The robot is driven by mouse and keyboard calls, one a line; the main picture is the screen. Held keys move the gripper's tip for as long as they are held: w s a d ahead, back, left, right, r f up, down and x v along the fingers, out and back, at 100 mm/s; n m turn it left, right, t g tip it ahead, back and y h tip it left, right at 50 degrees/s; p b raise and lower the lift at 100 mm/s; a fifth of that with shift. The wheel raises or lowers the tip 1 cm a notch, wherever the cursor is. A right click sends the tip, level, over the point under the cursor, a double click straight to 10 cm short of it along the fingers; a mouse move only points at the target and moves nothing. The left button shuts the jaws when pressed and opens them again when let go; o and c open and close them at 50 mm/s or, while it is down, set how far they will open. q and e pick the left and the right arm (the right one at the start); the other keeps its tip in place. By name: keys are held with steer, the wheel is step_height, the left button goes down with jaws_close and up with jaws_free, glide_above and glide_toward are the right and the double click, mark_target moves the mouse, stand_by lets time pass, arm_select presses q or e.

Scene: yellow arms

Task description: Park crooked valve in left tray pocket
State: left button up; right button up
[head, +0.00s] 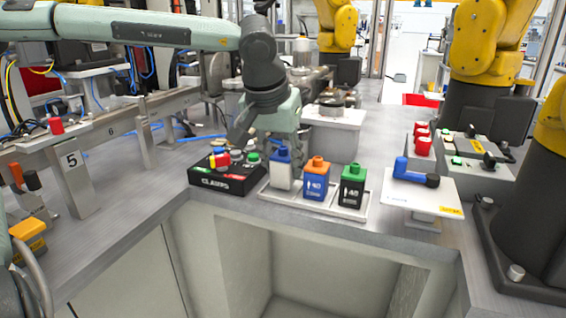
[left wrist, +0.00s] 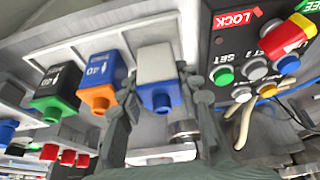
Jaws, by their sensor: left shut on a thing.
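The valve with a white body and blue top (head: 281,172) is at the left end of the light tray (head: 322,206), in line with its neighbours. My left gripper (head: 282,146) is above and behind it. In the left wrist view the fingers (left wrist: 160,88) are on either side of the valve (left wrist: 156,62), shut on it. It looks nearly upright; whether its base rests in the left pocket is hidden. A blue valve with an orange top (head: 315,180) is in the middle and a black one with a green top (head: 352,188) on the right. My right gripper is not in view.
A black button box (head: 225,180) stands close to the tray's left. A white stand (head: 430,197) with a blue bent piece (head: 415,173) is to the right. A grey block (head: 333,135) is behind. The counter's front edge drops to an open recess (head: 330,270).

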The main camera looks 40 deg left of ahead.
mark_target(283, 148)
arm_select(q)
steer(key=shift+f+b, duration=0.5)
steer(key=o, duration=1.3)
steer(key=shift+r, duration=0.1)
step_height(283, 148, up, 10)
